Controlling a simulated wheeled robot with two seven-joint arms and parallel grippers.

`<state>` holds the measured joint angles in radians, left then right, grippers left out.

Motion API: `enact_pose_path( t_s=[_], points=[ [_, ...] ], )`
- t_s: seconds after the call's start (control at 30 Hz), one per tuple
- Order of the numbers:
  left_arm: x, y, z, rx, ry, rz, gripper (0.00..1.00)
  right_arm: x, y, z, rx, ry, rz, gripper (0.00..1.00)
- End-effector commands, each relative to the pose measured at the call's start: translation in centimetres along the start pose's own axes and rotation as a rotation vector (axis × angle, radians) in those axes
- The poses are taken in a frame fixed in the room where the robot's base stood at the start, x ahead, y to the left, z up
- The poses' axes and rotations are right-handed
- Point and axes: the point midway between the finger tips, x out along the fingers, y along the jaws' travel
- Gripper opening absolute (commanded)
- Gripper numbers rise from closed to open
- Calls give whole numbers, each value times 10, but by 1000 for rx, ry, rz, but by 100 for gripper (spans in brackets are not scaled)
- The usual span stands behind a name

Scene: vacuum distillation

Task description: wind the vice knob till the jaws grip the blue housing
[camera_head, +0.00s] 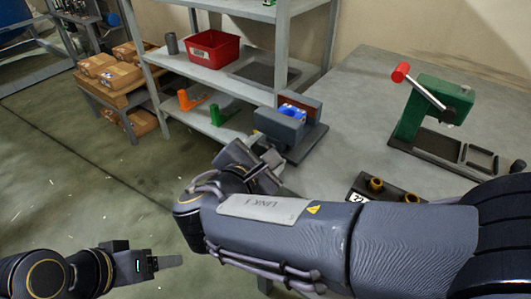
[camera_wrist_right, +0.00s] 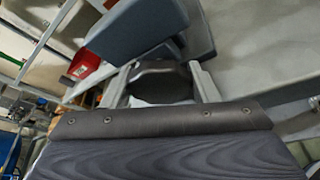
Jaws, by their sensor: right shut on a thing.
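The grey vice (camera_head: 279,125) stands at the left edge of the table. The blue housing (camera_head: 292,111) sits between its jaws; whether both jaws touch it is too small to tell. My right gripper (camera_head: 264,172) is at the near left end of the vice. In the right wrist view the dark round vice knob (camera_wrist_right: 160,82) lies between the two fingers of my right gripper (camera_wrist_right: 160,88), which is shut on it. The knob is hidden in the head view. My left gripper (camera_head: 165,262) is low at the left, over the floor, away from the vice; its finger gap is unclear.
A green press with a red-tipped lever (camera_head: 430,112) stands on the table at the right. A black block with brass fittings (camera_head: 378,188) lies near my right forearm. A shelf holds a red bin (camera_head: 214,50) and orange (camera_head: 190,98) and green (camera_head: 222,115) brackets.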

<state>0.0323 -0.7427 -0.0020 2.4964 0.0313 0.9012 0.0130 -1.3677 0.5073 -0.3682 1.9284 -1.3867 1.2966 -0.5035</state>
Motion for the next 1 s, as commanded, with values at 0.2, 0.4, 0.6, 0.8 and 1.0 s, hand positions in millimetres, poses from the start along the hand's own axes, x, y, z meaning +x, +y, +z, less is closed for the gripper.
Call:
enact_pose_path(
  t_s=[0.2, 0.4, 0.6, 0.8, 1.0],
  points=[
    [1, -1, 1, 0, 0, 0, 71, 0, -2, -8, 60, 30, -10, 31],
    [1, -1, 1, 0, 0, 0, 71, 1, -1, -7, 61, 29, -10, 31],
    [1, 0, 1, 0, 0, 0, 71, 1, -1, -7, 61, 29, -11, 31],
    [1, 0, 1, 0, 0, 0, 71, 1, -1, -7, 62, 29, -11, 58],
    [0, 0, 0, 0, 0, 0, 71, 0, 1, -3, 23, 11, -3, 72]
  ],
)
